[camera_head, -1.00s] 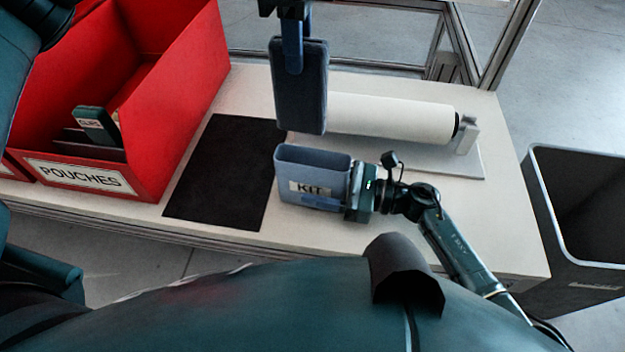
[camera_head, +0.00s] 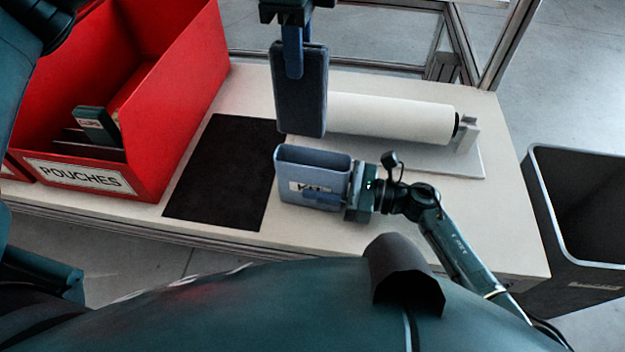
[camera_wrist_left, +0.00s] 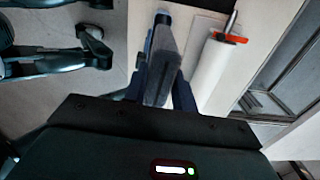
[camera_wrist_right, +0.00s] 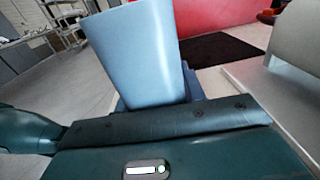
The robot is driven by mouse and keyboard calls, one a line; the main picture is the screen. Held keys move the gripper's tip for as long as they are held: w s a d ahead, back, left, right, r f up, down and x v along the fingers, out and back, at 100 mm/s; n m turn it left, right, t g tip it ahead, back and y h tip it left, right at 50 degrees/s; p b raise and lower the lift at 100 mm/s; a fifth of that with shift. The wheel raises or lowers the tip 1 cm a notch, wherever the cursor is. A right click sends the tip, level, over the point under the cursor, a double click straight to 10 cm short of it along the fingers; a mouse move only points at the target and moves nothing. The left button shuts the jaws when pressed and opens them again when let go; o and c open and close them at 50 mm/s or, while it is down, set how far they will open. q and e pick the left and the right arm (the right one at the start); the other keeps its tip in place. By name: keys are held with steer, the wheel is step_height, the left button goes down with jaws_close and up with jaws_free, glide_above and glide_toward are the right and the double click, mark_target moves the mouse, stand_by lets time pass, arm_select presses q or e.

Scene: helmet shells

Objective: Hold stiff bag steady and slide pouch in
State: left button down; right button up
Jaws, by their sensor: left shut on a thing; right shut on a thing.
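The stiff bag (camera_head: 285,185) is blue-grey with a KIT label, open at the top, and stands upright on the table at the mat's right edge. My right gripper (camera_head: 335,199) is shut on its right side; the bag also fills the middle of the right wrist view (camera_wrist_right: 145,55). The pouch (camera_head: 300,95) is dark blue and flat and hangs upright above and behind the bag's mouth, apart from it or just overlapping it in view. My left gripper (camera_head: 293,60) is shut on its upper end. The pouch also shows in the left wrist view (camera_wrist_left: 162,70).
A red bin (camera_head: 165,130) labelled POUCHES stands at the left with a pouch (camera_head: 95,125) inside. A black mat (camera_head: 225,170) lies on the white table (camera_head: 460,225). A white roll (camera_head: 390,118) on a holder lies behind the bag. A dark open bin (camera_head: 545,200) stands at the right.

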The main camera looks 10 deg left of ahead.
mark_target(300, 84)
arm_select(q)
step_height(300, 84, down, 17)
steer(key=shift+f, duration=0.2)
stand_by(3.5)
steer(key=c, duration=1.1)
jaws_free()
steer(key=shift+o, duration=0.2)
steer(key=shift+r, duration=0.1)
step_height(300, 84, up, 12)
steer(key=shift+f, duration=0.1)
arm_select(e)
steer(key=o, duration=1.1)
